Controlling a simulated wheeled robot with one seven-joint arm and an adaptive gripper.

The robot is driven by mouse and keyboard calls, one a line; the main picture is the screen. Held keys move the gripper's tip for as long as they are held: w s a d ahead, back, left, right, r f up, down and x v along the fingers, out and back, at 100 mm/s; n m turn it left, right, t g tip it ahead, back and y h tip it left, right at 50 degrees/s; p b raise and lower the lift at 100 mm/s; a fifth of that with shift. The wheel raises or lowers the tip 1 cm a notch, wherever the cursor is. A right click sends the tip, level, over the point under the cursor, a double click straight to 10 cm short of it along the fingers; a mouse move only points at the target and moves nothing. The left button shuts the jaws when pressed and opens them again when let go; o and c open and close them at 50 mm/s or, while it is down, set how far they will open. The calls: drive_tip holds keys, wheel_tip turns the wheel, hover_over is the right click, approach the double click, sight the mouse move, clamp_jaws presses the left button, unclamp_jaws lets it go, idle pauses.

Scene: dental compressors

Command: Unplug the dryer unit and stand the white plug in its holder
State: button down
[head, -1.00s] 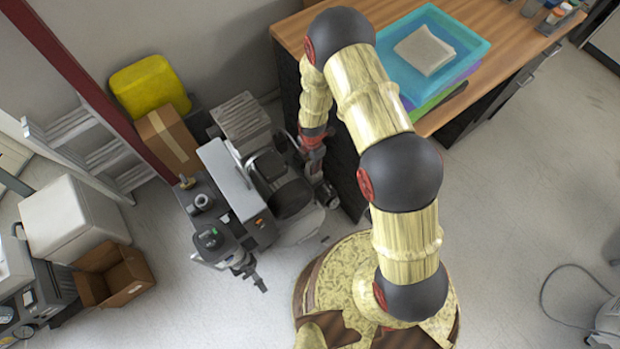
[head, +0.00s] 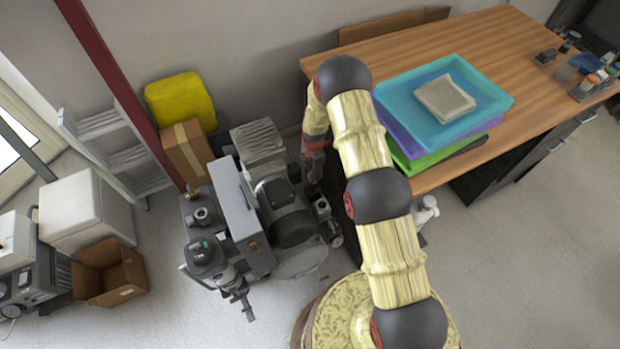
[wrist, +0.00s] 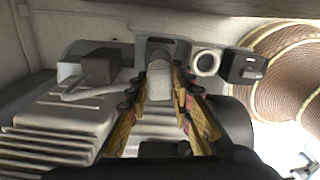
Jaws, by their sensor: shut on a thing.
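My gripper (wrist: 163,62) is shut on the pale white plug (wrist: 160,88), held between its yellow-sided fingers in the wrist view. The plug stands over a grey strip; whether its pins are in a socket is hidden. A pale ring (wrist: 207,62), which looks like the holder, is just right of the plug and empty. A black plug or block (wrist: 100,67) sits on the strip to the left. In the head view my gripper (head: 314,160) reaches down between the compressor equipment (head: 292,215) and the desk; the plug is not distinguishable there. I cannot tell which part is the dryer unit.
A black switch box (wrist: 243,66) is right of the ring. The wooden desk (head: 420,45) with stacked trays (head: 490,92) stands close to my arm. A cardboard box (head: 187,152) and yellow container (head: 180,100) are behind the equipment. Floor at right is clear.

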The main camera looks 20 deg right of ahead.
drive_tip(key=shift+f+b, duration=1.4)
drive_tip(key=shift+f, duration=1.25)
drive_tip(key=shift+f, duration=0.15)
drive_tip(key=shift+f+b, duration=0.6)
drive_tip(key=shift+f, duration=0.15)
drive_tip(key=c, duration=1.5)
unclamp_jaws()
wheel_tip(320, 180, up, 12)
drive_tip(key=shift+f, duration=0.1)
